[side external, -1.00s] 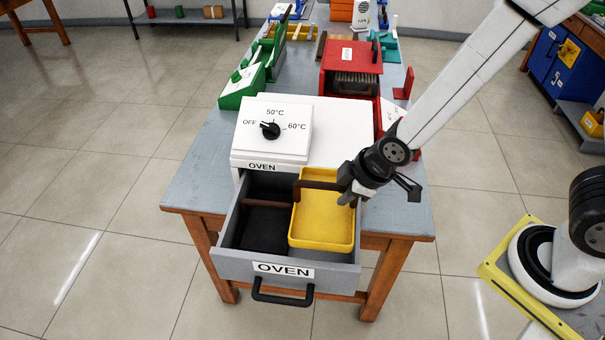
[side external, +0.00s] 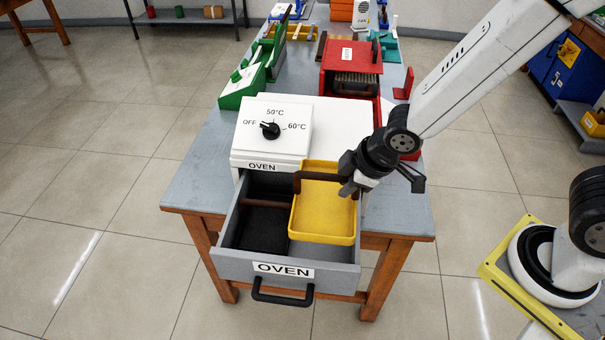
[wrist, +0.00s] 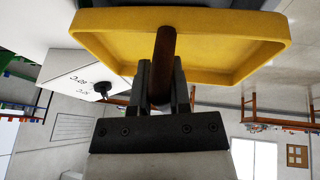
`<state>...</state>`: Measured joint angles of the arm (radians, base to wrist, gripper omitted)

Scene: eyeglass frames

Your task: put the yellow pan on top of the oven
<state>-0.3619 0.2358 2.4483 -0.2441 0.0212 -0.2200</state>
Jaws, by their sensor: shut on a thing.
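The yellow pan (side external: 323,215) is a shallow tray with a brown bar handle at its back edge. It is at the right side of the oven's open drawer (side external: 231,262), seemingly slightly above it; the exact gap cannot be told. My gripper (side external: 346,186) is shut on the pan's brown handle. In the wrist view the fingers (wrist: 161,88) close around the handle, with the yellow pan (wrist: 225,50) beyond. The white oven (side external: 335,130) stands behind the drawer, with a black dial (side external: 270,130) on its control box and a flat white top to the right.
A red box (side external: 351,58) stands behind the oven, and a green device (side external: 243,82) is at the back left. The grey table (side external: 195,175) is bare at left.

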